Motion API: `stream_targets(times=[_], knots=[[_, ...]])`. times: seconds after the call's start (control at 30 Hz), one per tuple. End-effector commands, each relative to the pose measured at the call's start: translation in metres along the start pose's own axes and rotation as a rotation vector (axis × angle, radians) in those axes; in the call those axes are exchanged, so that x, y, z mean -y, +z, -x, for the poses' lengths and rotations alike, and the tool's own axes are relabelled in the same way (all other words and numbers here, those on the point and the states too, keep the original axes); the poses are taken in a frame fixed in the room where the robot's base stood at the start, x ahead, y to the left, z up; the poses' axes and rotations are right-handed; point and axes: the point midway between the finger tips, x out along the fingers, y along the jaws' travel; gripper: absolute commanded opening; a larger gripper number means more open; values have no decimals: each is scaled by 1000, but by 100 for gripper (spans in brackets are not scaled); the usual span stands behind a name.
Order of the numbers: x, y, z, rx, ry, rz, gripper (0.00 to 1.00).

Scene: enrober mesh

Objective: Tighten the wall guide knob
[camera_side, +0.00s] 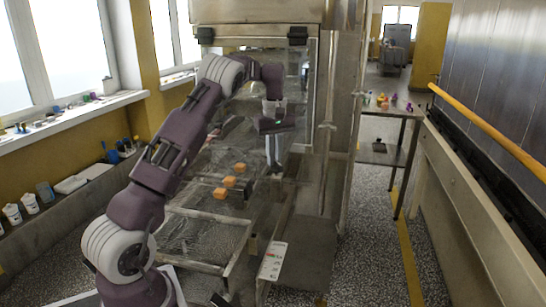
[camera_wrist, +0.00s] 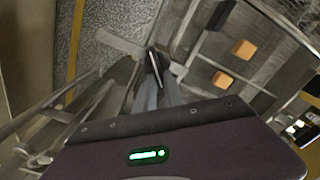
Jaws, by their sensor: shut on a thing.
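My gripper (camera_wrist: 155,82) reaches down into the machine, its two grey fingers converging on a small dark knob (camera_wrist: 153,62), the wall guide knob. The fingers are shut on it and cover part of it. In the side view my gripper (camera_side: 273,165) points straight down at the right side of the mesh belt. The knob is too small and dark there to make out clearly. I cannot tell how tight the knob is.
Orange blocks (camera_side: 229,181) lie on the mesh belt left of my gripper; two more show in the wrist view (camera_wrist: 243,49). Metal frame rails (camera_side: 205,213) and a clear panel (camera_side: 310,120) stand close by. A side table (camera_side: 385,150) is at the right.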

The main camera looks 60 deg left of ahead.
Motion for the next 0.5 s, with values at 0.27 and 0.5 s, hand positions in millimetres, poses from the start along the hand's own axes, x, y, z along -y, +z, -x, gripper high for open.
stream_targets(times=[0.27, 0.5], knots=[[-7, 0, 2, -7, 10, -258, 0], [-11, 1, 2, -9, 10, -451, 0]])
